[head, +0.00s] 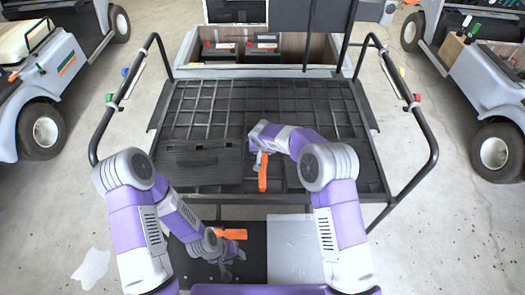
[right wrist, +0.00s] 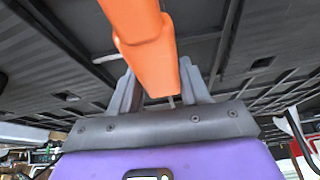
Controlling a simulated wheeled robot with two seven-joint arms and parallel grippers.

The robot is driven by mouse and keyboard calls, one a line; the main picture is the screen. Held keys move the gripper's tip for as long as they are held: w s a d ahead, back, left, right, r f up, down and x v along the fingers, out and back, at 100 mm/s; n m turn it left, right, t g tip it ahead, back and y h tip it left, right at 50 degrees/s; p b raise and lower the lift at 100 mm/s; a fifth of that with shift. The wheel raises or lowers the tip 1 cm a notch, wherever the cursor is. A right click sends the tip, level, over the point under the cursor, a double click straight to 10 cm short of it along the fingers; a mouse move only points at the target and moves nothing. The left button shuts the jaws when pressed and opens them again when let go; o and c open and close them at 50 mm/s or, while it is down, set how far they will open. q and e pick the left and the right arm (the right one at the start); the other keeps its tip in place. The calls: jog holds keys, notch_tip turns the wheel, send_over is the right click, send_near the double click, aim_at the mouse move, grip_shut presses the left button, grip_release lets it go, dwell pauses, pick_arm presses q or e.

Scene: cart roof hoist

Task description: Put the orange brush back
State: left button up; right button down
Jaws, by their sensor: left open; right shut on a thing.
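My right gripper (head: 258,155) is shut on an orange brush (head: 263,178), over the black rack in the middle of the head view. In the right wrist view the brush (right wrist: 150,50) sits between both fingers of the right gripper (right wrist: 160,84); only a plain orange, handle-like part shows, with no bristles visible. My left gripper (head: 232,264) is open, low over a dark surface near the bottom of the head view. A second orange piece (head: 232,234) shows beside the left wrist; I cannot tell what it is.
The black rack (head: 225,105) has a grid floor and curved side rails (head: 428,135). A dark flat panel (head: 200,163) lies on its left part. Batteries (head: 263,46) stand in a bay behind. Carts are parked left (head: 60,75) and right (head: 490,80); concrete floor between is mostly clear.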

aim_at(263, 161)
jog(key=c, duration=0.5)
grip_release()
jog(key=shift+f, duration=0.1)
jog(key=shift+s+r, duration=0.1)
jog(key=shift+r, duration=0.45)
jog(key=p+v, duration=0.2)
jog(key=v, duration=0.9)
jog(key=shift+s+d+r, duration=0.1)
jog(key=shift+r, duration=0.05)
